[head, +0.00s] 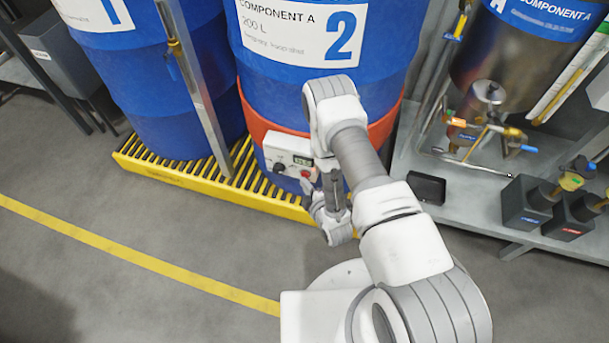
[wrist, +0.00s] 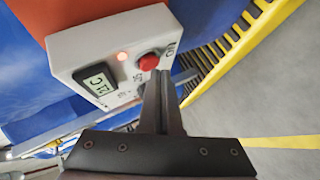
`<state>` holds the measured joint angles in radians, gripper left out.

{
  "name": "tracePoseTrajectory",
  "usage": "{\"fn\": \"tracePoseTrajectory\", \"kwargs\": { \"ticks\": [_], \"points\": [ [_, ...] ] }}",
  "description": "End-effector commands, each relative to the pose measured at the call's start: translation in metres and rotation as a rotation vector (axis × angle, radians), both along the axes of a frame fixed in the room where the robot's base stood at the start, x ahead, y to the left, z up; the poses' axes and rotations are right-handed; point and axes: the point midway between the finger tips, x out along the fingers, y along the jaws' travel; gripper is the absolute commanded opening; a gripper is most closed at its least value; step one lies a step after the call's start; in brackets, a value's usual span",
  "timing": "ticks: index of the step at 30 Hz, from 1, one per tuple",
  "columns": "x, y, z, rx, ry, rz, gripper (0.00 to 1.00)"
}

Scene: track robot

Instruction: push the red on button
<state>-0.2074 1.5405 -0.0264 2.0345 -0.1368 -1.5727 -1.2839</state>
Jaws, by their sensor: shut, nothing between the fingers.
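My gripper (wrist: 160,78) is shut and empty. Its fingertips appear just below the red button in the wrist view; I cannot tell whether they touch the box. In the head view my arm hides the fingertips.
Blue drum 2 (head: 300,65) and another blue drum (head: 150,85) stand on a yellow slatted pallet (head: 165,165). A metal pole (head: 195,90) stands between them. A grey shelf (head: 470,190) with valves and black blocks is at right. The floor in front is clear.

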Motion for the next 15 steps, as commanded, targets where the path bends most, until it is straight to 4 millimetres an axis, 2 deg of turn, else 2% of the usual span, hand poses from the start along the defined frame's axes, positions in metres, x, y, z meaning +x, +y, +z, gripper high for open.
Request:
{"fn": "tracePoseTrajectory", "kwargs": {
  "ticks": [15],
  "points": [
    [-0.044,0.016,0.0,-0.001,0.003,0.002,0.0]
  ]
}}
